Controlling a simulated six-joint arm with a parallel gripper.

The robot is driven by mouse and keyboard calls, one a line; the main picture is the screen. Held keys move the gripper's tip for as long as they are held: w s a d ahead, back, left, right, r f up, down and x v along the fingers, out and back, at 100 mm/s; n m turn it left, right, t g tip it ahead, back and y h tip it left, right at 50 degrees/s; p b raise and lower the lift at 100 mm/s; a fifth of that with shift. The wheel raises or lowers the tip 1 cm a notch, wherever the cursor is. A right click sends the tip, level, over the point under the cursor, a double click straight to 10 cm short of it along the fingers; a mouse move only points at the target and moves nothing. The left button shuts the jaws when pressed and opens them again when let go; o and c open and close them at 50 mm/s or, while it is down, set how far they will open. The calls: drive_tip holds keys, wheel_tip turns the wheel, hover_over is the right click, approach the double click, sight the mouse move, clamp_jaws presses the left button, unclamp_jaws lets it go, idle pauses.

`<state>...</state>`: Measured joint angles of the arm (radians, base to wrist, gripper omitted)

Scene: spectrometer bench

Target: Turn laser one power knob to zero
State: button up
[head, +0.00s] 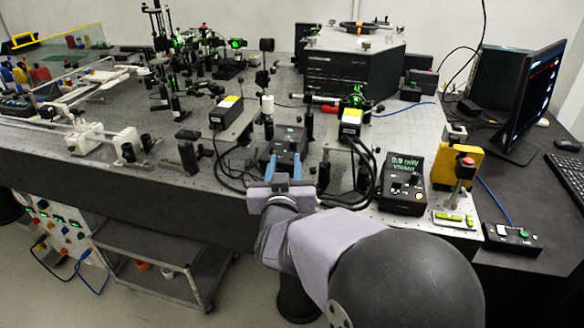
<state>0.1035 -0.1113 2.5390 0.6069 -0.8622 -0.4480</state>
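My gripper (284,164) is in the middle of the head view, pointing away over the bench's front edge. Its two blue fingers stand apart, with a gap between them. A second black controller (403,185) with a lit green readout and small knobs stands to the right. I cannot read which box belongs to laser one.
Two black laser heads with yellow labels (226,106) (350,122) stand behind, with black cables looping down on both sides of my gripper. Optics crowd the back.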

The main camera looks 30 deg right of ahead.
sight(293, 145)
drive_tip(key=shift+s+d+f+m+t+h+b, duration=0.15)
drive_tip(key=shift+s+d+m+t+h+b, duration=0.2)
drive_tip(key=shift+m+h+b, duration=0.35)
drive_tip(key=shift+w+d+p, duration=0.15)
drive_tip(key=shift+p, duration=0.15)
drive_tip(key=shift+w+d+r+p, duration=0.3)
drive_tip(key=shift+w+p, duration=0.1)
drive_tip(key=shift+p, duration=0.8)
drive_tip(key=w+p, duration=0.1)
drive_tip(key=p, duration=0.2)
drive_tip(key=shift+d, duration=0.3)
drive_tip(key=shift+f+x, duration=0.2)
drive_tip(key=shift+x, duration=1.05)
drive_tip(key=shift+f+x, duration=0.15)
drive_tip(key=shift+x, duration=1.05)
drive_tip(key=shift+c, duration=0.5)
clamp_jaws()
